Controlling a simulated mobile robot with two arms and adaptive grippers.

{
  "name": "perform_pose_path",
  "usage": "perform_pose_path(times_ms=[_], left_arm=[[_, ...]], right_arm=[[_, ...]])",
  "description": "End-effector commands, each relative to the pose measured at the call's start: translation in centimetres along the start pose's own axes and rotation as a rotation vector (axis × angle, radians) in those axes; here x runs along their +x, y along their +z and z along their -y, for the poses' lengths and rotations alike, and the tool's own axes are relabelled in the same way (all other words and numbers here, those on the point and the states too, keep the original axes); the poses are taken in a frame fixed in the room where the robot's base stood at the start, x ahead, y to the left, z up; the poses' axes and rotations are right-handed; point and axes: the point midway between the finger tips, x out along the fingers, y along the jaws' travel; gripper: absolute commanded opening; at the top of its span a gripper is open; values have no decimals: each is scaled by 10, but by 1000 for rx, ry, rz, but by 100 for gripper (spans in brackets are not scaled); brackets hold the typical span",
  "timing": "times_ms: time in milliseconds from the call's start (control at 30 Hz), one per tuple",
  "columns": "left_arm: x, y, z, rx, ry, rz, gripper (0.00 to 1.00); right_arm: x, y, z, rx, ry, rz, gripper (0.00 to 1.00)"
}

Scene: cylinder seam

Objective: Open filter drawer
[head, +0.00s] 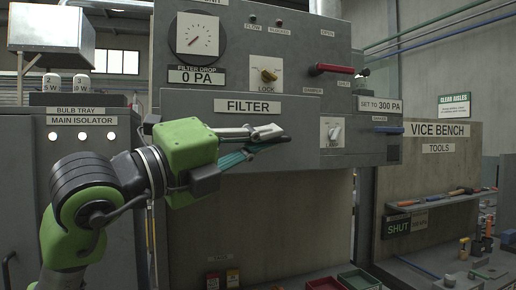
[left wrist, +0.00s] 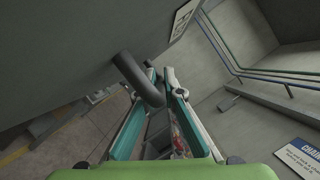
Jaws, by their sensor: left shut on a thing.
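The filter drawer front (head: 299,118) is a wide grey panel with a white FILTER label, at the middle of the head view. My left gripper (head: 268,138) is in front of it, just below the label. In the left wrist view, a dark grey bent bar handle (left wrist: 139,80) stands out from a grey face and runs in at the fingertips. My left gripper (left wrist: 160,78) is shut on this handle. In the head view the fingers hide the handle. I cannot tell whether the drawer stands out from the cabinet. My right gripper is in neither view.
A lamp switch (head: 334,132) is right of the gripper. A vice bench (head: 434,160) stands at right. Small trays (head: 358,280) lie low in front.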

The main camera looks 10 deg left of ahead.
Motion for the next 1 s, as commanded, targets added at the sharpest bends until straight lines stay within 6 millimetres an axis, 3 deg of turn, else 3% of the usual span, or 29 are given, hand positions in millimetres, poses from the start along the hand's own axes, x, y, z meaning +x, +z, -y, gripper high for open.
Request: perform_pose_path(times_ms=[200,567,600,667,1000], left_arm=[[-3,-10,5,0,3,-3,0],[-4,-10,6,0,3,-1,0],[-4,-10,6,0,3,-1,13],[-4,-10,6,0,3,-1,25],[-5,-9,6,0,2,1,25]], right_arm=[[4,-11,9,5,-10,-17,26],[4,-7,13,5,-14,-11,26],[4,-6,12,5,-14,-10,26],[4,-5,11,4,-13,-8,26],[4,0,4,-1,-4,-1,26]])
